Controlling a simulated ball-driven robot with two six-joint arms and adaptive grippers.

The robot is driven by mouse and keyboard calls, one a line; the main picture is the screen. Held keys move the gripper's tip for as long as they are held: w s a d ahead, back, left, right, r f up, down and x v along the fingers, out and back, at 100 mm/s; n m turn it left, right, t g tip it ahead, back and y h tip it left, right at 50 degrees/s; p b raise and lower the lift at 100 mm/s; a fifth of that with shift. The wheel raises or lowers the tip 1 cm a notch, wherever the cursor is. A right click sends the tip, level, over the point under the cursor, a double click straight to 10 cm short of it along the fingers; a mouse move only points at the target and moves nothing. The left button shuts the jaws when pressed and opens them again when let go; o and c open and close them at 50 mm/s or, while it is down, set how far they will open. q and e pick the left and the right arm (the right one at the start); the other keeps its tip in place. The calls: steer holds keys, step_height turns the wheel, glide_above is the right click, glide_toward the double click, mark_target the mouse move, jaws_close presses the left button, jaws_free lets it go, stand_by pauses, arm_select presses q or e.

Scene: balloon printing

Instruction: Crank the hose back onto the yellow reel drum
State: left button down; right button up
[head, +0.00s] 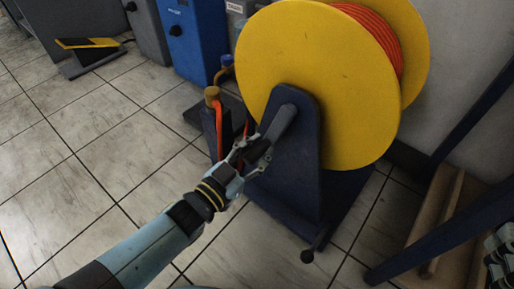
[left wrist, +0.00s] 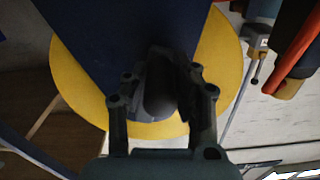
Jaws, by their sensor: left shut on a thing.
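The yellow reel drum (head: 300,75) stands on a dark blue stand (head: 296,170) in the head view, with orange hose (head: 378,35) wound between its flanges. A grey crank arm (head: 284,118) reaches down-left from the hub to a dark handle. My left gripper (head: 256,151) is shut on the crank handle (left wrist: 160,90), which sits between its fingers in the left wrist view. The drum's yellow flange (left wrist: 222,70) shows behind the stand there. An orange length of hose (head: 219,128) hangs by a tan-capped post left of the stand. My right gripper is only partly visible at the lower right edge.
A lever with a black knob (head: 307,256) sticks out low at the stand's front. Blue and grey cabinets (head: 193,40) stand behind. A dark blue frame leg (head: 440,235) and a wooden board (head: 440,215) are at right. Tiled floor at left is mostly clear.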

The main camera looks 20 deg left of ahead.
arm_select(q)
steer(key=n, duration=0.1)
steer(key=d+n+p, duration=0.1)
steer(key=s+d, duration=0.1)
steer(key=shift+d+f+n+p, duration=0.25)
steer(key=shift+f+n+p, duration=0.05)
steer(key=shift+n+p, duration=0.1)
arm_select(e)
steer(key=s+d+f+g+h, duration=0.1)
steer(key=s+f+g, duration=0.4)
steer(key=s+f, duration=0.2)
step_height(320, 180, down, 2)
steer(key=shift+s+f+m, duration=0.15)
steer(key=shift+s+m, duration=0.25)
arm_select(q)
steer(key=c, duration=1.1)
jaws_free()
steer(key=v, duration=0.7)
steer(key=shift+s+a, duration=0.1)
steer(key=shift+s, duration=0.15)
